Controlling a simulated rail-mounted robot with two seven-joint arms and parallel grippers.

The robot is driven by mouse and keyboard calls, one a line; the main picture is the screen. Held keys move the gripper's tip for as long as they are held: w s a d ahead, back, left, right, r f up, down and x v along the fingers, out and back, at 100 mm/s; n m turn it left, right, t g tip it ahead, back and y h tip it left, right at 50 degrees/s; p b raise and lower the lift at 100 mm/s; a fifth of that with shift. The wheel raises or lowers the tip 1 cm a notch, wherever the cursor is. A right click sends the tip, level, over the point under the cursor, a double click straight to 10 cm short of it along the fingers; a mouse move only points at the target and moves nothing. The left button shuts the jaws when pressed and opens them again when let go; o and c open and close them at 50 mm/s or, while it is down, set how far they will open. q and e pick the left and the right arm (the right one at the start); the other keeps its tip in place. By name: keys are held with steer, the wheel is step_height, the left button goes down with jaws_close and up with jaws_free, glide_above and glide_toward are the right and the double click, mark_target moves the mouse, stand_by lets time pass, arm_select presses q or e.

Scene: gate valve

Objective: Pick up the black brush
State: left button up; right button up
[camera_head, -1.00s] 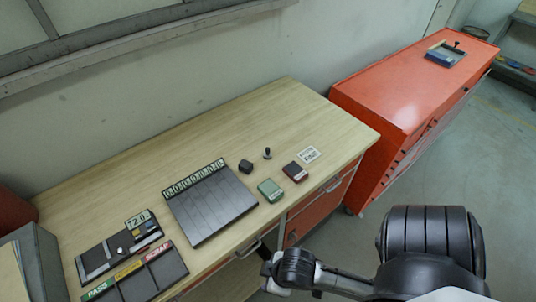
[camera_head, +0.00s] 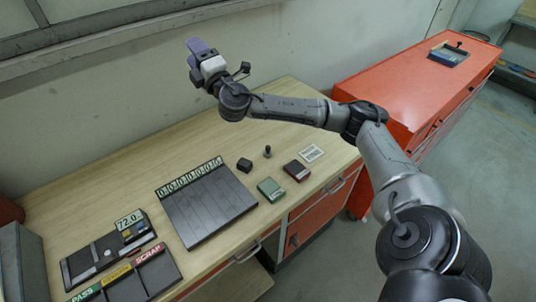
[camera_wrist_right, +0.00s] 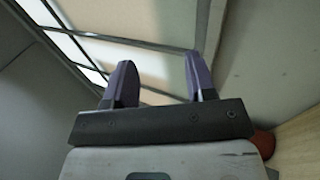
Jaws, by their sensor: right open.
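No thing in view is clearly a brush. A small black upright piece with a knob (camera_head: 267,151) stands on the wooden bench (camera_head: 120,180); it may be the brush, but it is too small to tell. A small black block (camera_head: 244,165) sits just left of it. My right gripper (camera_head: 196,47) is raised high above the back of the bench, up and left of both pieces and well apart from them. Its purple fingers are spread and empty, as the right wrist view (camera_wrist_right: 160,80) also shows. My left gripper is out of view.
A ribbed black board (camera_head: 210,205) with number tiles lies mid-bench. A green device (camera_head: 271,189), a dark red device (camera_head: 297,171) and a printed card (camera_head: 312,153) lie to its right. PASS/SCRAP trays (camera_head: 125,274) lie front left. A red cabinet (camera_head: 400,95) carries a blue tray (camera_head: 447,57).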

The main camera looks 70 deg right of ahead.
steer(key=d+n+t+y, duration=0.2)
steer(key=n+y, duration=0.2)
steer(key=n, duration=0.1)
steer(key=n+g+y, duration=0.6)
steer(key=n+g, duration=0.5)
steer(key=g, duration=1.2)
glide_toward(268, 146)
steer(key=shift+m, duration=0.3)
step_height(268, 146, down, 11)
steer(key=shift+w+a+f, duration=0.1)
steer(key=shift+f, duration=0.05)
steer(key=shift+c, duration=0.2)
jaws_close()
